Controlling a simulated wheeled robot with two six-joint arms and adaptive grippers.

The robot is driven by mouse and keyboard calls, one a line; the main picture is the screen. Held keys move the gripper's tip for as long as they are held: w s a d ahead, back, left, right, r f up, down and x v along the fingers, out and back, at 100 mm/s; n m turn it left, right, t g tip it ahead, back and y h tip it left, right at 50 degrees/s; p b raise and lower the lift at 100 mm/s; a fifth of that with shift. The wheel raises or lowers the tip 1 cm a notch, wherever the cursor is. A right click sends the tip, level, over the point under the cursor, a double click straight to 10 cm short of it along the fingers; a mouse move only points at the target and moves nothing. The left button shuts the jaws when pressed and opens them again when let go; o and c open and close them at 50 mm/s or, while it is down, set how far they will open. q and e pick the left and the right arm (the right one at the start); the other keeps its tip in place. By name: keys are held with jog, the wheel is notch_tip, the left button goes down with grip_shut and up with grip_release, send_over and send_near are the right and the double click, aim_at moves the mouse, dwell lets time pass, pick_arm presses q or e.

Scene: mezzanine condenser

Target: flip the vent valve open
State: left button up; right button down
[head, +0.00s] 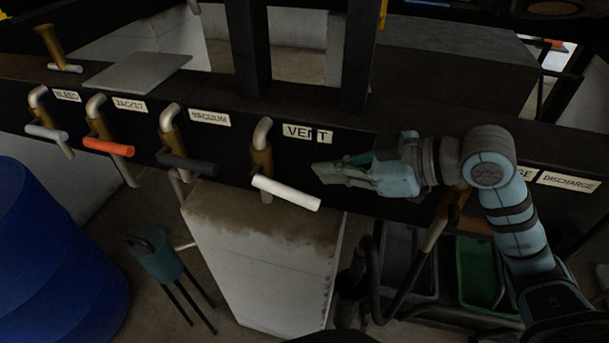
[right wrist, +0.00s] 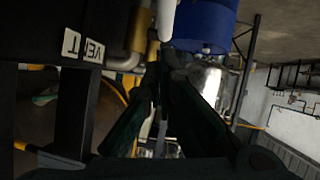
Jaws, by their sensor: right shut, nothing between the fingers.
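The vent valve's white handle (head: 286,193) sits below the VENT label (head: 307,133) on a brass body (head: 262,158) with a grey bent pipe above. The handle points right and slightly down, across the pipe's line. My right gripper (head: 318,174) is shut and empty, just right of the handle and under the label, seemingly apart from it. In the right wrist view the white handle (right wrist: 167,18) shows at the top, beyond the fingertips (right wrist: 166,62); the label (right wrist: 94,51) is at upper left. My left gripper is not in view.
Left along the dark beam are valves with a black handle (head: 187,163), an orange handle (head: 109,147) and a grey handle (head: 47,132). A DISCHARGE label (head: 569,182) is at right. A white block (head: 262,262) stands below; a blue drum (head: 52,245) is at left.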

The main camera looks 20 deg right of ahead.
aim_at(306, 197)
jog(key=x, duration=0.4)
jog(key=shift+a, duration=0.1)
jog(key=f, duration=0.2)
jog(key=w+f, duration=0.1)
jog(key=shift+a+b, duration=0.35)
jog(key=shift+w+d+f, duration=0.1)
jog(key=shift+w+f, duration=0.1)
jog(key=shift+f, duration=0.35)
